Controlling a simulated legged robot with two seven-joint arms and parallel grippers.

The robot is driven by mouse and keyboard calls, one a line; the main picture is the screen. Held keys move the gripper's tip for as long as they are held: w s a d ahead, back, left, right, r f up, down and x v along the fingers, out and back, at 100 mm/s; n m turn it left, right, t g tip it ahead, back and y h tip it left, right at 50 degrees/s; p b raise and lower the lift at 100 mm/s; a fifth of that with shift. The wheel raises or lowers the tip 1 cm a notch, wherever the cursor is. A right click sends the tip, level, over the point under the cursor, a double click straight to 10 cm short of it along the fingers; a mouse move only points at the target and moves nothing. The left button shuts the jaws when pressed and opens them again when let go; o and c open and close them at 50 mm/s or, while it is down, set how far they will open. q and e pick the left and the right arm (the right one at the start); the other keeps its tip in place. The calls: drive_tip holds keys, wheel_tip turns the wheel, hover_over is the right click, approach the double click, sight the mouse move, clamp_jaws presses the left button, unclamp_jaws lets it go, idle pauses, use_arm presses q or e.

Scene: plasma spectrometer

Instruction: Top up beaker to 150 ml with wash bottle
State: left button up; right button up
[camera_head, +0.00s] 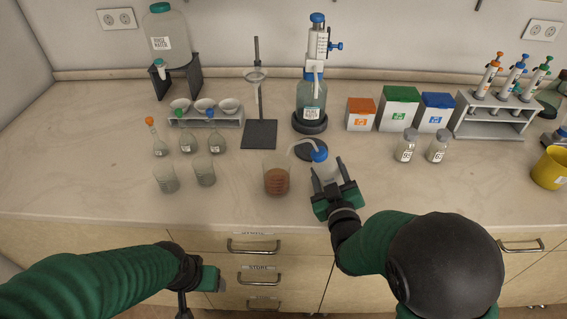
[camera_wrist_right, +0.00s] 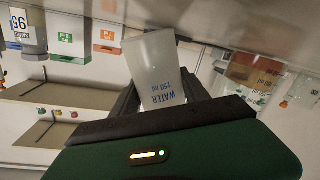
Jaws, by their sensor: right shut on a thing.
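My right gripper (camera_head: 334,182) is shut on the wash bottle (camera_head: 326,168), a translucent bottle with a blue cap and a bent pale spout. In the right wrist view the wash bottle (camera_wrist_right: 153,70) sits between the fingers, its label reading WATER 250 ml. The spout reaches left, its tip near and above the right side of the beaker (camera_head: 276,183). The beaker stands on the counter with red-brown liquid; it also shows in the right wrist view (camera_wrist_right: 250,75). Its level marks are too small to read. My left gripper (camera_head: 205,281) hangs low before the drawers, its fingers unclear.
Two empty beakers (camera_head: 205,172) and several small flasks (camera_head: 188,142) stand at left. Behind are a ring stand (camera_head: 259,133) and a bottle-top dispenser (camera_head: 312,95). Coloured boxes (camera_head: 400,106), two jars (camera_head: 405,146) and a pipette rack (camera_head: 500,118) stand at right. The counter's left front is clear.

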sight(331, 156)
drive_tip(key=shift+r+p, duration=2.45)
drive_tip(key=shift+r, duration=0.65)
drive_tip(key=shift+f, duration=0.2)
